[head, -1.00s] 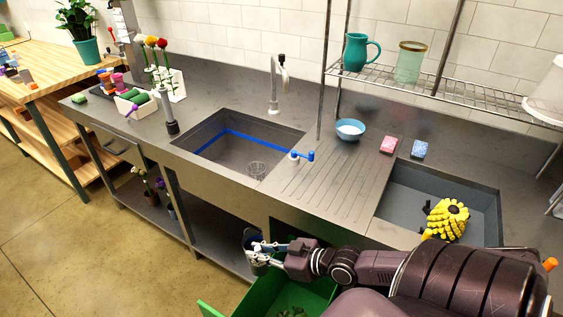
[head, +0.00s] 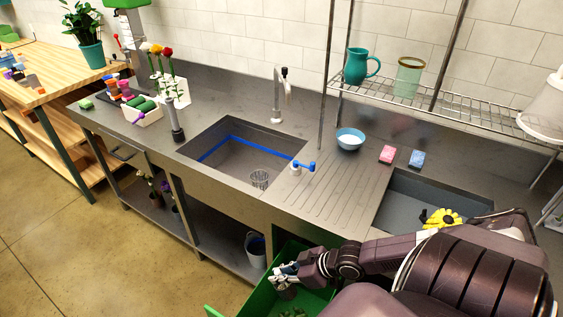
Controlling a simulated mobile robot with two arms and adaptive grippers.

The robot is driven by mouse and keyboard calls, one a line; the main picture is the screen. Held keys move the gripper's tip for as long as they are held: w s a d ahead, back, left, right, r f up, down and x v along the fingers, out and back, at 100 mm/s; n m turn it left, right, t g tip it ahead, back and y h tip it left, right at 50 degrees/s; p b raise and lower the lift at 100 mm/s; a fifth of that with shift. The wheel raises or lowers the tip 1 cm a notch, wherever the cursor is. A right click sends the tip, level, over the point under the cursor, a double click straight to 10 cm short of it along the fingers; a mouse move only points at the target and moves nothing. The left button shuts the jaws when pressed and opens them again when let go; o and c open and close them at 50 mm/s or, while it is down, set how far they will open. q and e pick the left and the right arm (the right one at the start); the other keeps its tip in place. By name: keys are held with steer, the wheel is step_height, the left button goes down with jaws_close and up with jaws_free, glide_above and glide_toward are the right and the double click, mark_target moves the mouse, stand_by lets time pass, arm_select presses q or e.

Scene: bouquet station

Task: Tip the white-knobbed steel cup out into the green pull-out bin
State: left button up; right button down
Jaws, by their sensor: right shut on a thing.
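My right gripper (head: 284,274) is over the green pull-out bin (head: 250,300) at the bottom of the head view. It is shut on a small grey steel cup (head: 287,292), which shows just below the fingers and is partly hidden by them. I cannot make out a white knob or the cup's contents, and its exact tilt is unclear. The bin is pulled out from under the counter, with green bits (head: 293,313) inside. My arm hides its right part. My left gripper is not in view.
A grey bucket (head: 255,247) stands on the low shelf just left of the bin. The steel counter edge is above the bin. A sink (head: 240,160), a blue bowl (head: 350,138) and two sponges (head: 387,154) are on the counter. The floor at left is clear.

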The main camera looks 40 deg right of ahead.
mark_target(277, 285)
steer(key=shift+w+a+r+g, duration=0.1)
steer(key=shift+w+r+g, duration=0.05)
steer(key=shift+w+g, duration=0.15)
steer(key=g, duration=0.1)
steer(key=g+h, duration=0.1)
steer(key=shift+w+a+f+g, duration=0.1)
steer(key=shift+w+f+g, duration=0.15)
steer(key=shift+w+g, duration=0.1)
steer(key=f+g+h+b, duration=0.1)
steer(key=g+b, duration=0.3)
steer(key=f+g+h+b, duration=0.1)
steer(key=g+b, duration=0.3)
steer(key=f+m+g+h+b, duration=0.1)
steer(key=f+g+b, duration=0.1)
steer(key=g+b, duration=0.2)
steer(key=shift+w+a+f+g+h, duration=0.1)
steer(key=shift+w+a+g+h, duration=0.1)
steer(key=shift+w+g+h, duration=0.15)
steer(key=shift+f+g, duration=0.1)
steer(key=shift+g, duration=0.3)
stand_by(1.1)
